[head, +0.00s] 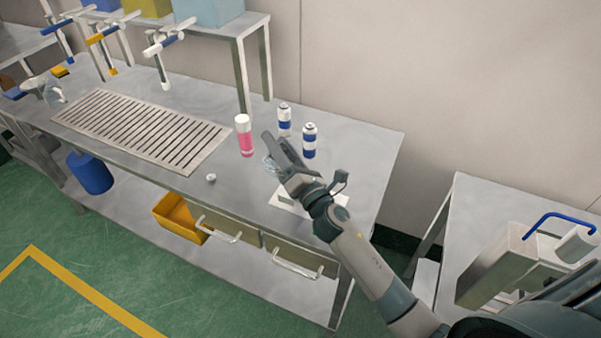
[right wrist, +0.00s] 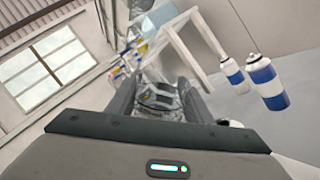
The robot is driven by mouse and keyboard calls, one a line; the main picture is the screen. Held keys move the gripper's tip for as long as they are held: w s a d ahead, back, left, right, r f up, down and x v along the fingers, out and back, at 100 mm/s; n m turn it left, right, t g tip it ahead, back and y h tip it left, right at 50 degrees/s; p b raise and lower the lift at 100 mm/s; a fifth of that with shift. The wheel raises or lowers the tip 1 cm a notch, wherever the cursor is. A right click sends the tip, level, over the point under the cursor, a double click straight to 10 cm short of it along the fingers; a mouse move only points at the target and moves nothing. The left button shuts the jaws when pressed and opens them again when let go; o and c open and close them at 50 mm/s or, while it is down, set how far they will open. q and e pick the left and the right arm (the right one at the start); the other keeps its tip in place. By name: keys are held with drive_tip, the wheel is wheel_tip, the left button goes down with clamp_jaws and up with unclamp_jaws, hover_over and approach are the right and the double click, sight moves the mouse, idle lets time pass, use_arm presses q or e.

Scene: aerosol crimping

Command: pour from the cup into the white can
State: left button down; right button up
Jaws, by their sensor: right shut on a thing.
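My right gripper (head: 275,153) is over the right part of the steel table (head: 368,150), shut on a clear cup (head: 269,165). In the right wrist view the see-through cup (right wrist: 160,98) shows between the two fingers. Its contents cannot be made out. Two white cans with blue bands (head: 284,119) (head: 309,141) stand upright just behind and right of the gripper. They also show at the right of the right wrist view (right wrist: 233,75) (right wrist: 267,84). A pink can with a white top (head: 244,135) stands upright left of the gripper. My left gripper is not in view.
A slotted grate (head: 143,128) lies on the table at left. A small white cap (head: 211,178) lies near the front edge. A white plate (head: 284,199) lies under my right arm. A raised shelf (head: 235,28) stands behind. The table's right end is clear.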

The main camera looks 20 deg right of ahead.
drive_tip(key=n+p, duration=0.1)
drive_tip(key=n, duration=0.1)
drive_tip(key=shift+a+r+n+g+y+p, duration=0.1)
drive_tip(key=shift+a+n+g+y+p, duration=0.05)
drive_tip(key=shift+n+g+y+p, duration=0.2)
wheel_tip(320, 180, up, 2)
drive_tip(key=n+p, duration=0.3)
drive_tip(key=p, duration=0.2)
drive_tip(key=shift+r+g, duration=0.15)
drive_tip(key=shift+g, duration=0.2)
drive_tip(key=shift+n+p, duration=0.3)
drive_tip(key=shift+n, duration=0.05)
drive_tip(key=shift+y, duration=0.25)
